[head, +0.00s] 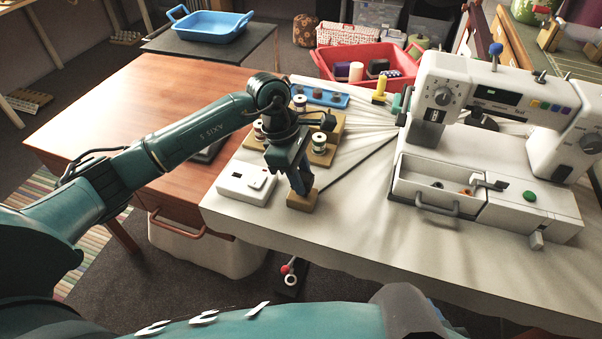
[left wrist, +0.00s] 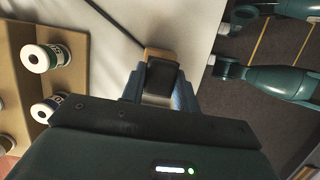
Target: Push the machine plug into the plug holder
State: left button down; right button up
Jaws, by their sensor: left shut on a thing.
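My left gripper (head: 301,182) points down near the front edge of the white-topped table. In the left wrist view its blue fingers (left wrist: 162,92) are shut on a dark block, which looks like the machine plug (left wrist: 162,76). A tan block, apparently the plug holder (head: 302,201), sits at the fingertips; it also shows just beyond the plug in the left wrist view (left wrist: 157,53). A black cord (head: 360,161) runs from there toward the sewing machine (head: 480,88). The fingers hide most of the plug, so I cannot tell whether it is in the holder. My right gripper is not clearly visible.
A white box (head: 246,184) lies left of the gripper. A wooden board (head: 328,157) with several spools stands behind it. The sewing machine's drawer (head: 436,190) is open at right. The cloth (head: 350,215) between holder and drawer is clear.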

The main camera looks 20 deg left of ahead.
pick_arm(q)
jog(key=shift+f+b, duration=0.9)
jog(key=shift+f, duration=0.2)
pick_arm(e)
jog(key=shift+f, duration=1)
pick_arm(q)
jog(key=c, duration=1)
grip_release()
jog(key=shift+o, duration=0.2)
jog(key=shift+v, duration=0.85)
jog(key=v, duration=1.1)
jog(key=shift+r, duration=0.3)
pick_arm(e)
jog(key=shift+d+r+t, duration=0.1)
jog(key=shift+r+t, duration=0.2)
jog(key=shift+r, duration=0.55)
pick_arm(q)
jog(key=shift+s, duration=0.1)
